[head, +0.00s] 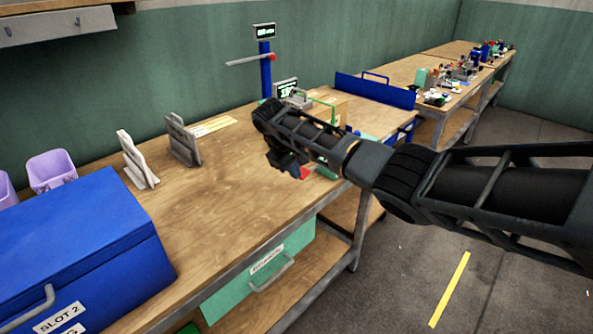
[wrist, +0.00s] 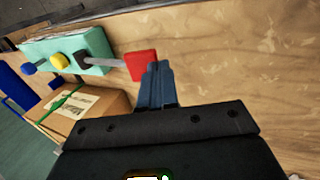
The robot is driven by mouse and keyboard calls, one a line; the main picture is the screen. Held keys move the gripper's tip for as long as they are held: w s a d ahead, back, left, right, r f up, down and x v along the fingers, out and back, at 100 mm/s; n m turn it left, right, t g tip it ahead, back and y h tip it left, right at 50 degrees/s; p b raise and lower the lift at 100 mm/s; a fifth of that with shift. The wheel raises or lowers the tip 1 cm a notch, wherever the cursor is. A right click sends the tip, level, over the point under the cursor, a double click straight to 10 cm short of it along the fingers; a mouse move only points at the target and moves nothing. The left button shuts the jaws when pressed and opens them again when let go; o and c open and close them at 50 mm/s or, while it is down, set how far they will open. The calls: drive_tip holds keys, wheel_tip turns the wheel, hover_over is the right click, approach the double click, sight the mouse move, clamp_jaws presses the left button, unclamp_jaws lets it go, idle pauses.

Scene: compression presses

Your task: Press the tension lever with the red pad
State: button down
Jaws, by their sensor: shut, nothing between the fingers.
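The red pad (wrist: 140,65) is a flat red square at the end of a grey lever rod (wrist: 103,60) in the wrist view. The rod comes out of a teal block (wrist: 70,48) that also carries a yellow knob (wrist: 59,61) and a blue knob (wrist: 30,68). My gripper (wrist: 157,68) is shut and empty, its tips overlapping the pad's lower right edge in the picture; I cannot tell whether they touch it. In the head view my gripper (head: 295,171) points down over the bench's front edge, and a bit of the red pad (head: 305,173) shows beside it. My arm hides most of the block.
A cardboard box (wrist: 92,108) with a green strap stands beside the block. On the wooden bench (head: 225,185) are a blue post (head: 265,72) with a red-tipped arm, grey stands (head: 183,140) and a blue case (head: 85,240). The bench's middle is clear.

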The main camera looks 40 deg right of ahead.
drive_tip(key=b+v, duration=0.1)
drive_tip(key=v, duration=1)
drive_tip(key=shift+a, duration=0.4)
drive_tip(key=shift+w, duration=0.1)
